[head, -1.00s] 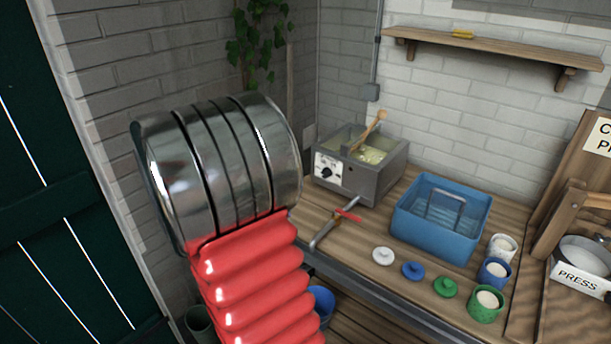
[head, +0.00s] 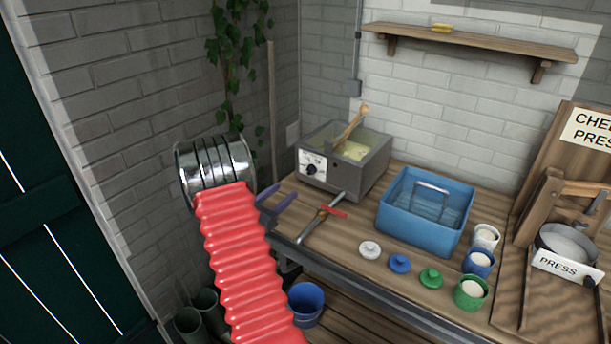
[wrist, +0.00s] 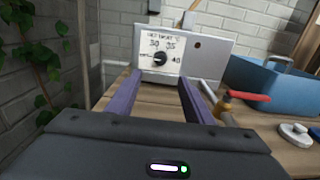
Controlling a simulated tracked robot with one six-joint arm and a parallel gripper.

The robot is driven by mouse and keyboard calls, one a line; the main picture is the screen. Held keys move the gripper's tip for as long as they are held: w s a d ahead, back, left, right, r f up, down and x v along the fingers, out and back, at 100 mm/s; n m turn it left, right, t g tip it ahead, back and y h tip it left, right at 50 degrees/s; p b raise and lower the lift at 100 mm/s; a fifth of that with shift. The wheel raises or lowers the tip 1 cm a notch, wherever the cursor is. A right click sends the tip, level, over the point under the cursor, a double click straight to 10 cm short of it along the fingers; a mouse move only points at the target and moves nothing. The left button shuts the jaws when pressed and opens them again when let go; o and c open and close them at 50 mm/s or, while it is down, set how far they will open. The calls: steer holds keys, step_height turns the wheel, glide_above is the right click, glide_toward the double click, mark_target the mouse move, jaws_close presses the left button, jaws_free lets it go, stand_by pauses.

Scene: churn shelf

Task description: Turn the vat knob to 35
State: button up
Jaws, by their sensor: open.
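The vat (head: 345,160) is a grey box with pale contents and a wooden paddle, on the bench against the wall. Its black knob (head: 312,169) sits on a white dial plate on the front face. In the wrist view the knob (wrist: 160,59) shows below the marks 30 and 35, with 40 at its right; I cannot read its exact setting. My gripper (head: 287,190) has purple fingers, open and empty, in front of the dial. In the wrist view the gripper (wrist: 160,77) points at the knob, fingers apart on either side below it, not touching it.
A red-handled metal fitting (head: 328,211) lies right of my fingers. A blue tub (head: 425,220) stands further right, with coloured lids (head: 400,263) and several small pots in front. A cheese press (head: 565,240) is at the far right. A shelf (head: 470,43) hangs above.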

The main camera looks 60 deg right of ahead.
mark_target(308, 172)
steer(key=shift+d, duration=0.15)
steer(key=d, duration=0.4)
steer(key=s+d, duration=0.1)
steer(key=d, duration=0.4)
steer(key=s+d, duration=0.1)
steer(key=d, duration=0.3)
steer(key=shift+s+d, duration=0.1)
steer(key=shift+d, duration=0.1)
steer(key=shift+c, duration=0.2)
steer(key=c, duration=0.9)
steer(key=shift+a, duration=0.3)
steer(key=shift+c, duration=0.5)
steer(key=shift+d, duration=0.15)
steer(key=shift+c, duration=0.2)
steer(key=shift+d+r, duration=0.1)
